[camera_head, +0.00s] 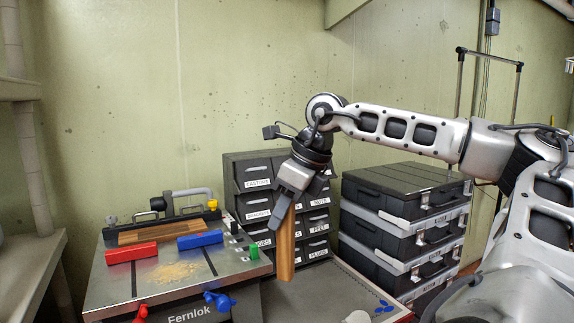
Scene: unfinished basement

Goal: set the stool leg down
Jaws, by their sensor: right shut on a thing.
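The stool leg (286,250) is a brown wooden bar held upright below my right gripper (286,212). My right gripper points down and is shut on the leg's upper part, hiding some of it. The leg's lower end is in front of the dark grey worktop (322,295), right of the metal work table. I cannot tell whether it touches the surface. My left gripper is not in view.
The metal work table (190,282) marked Fernlok carries a red block (131,252), a blue block (200,240) and a flat wooden piece (158,233). Labelled drawers (257,175) stand behind the leg. Stacked black cases (405,225) stand right. The worktop's middle is clear.

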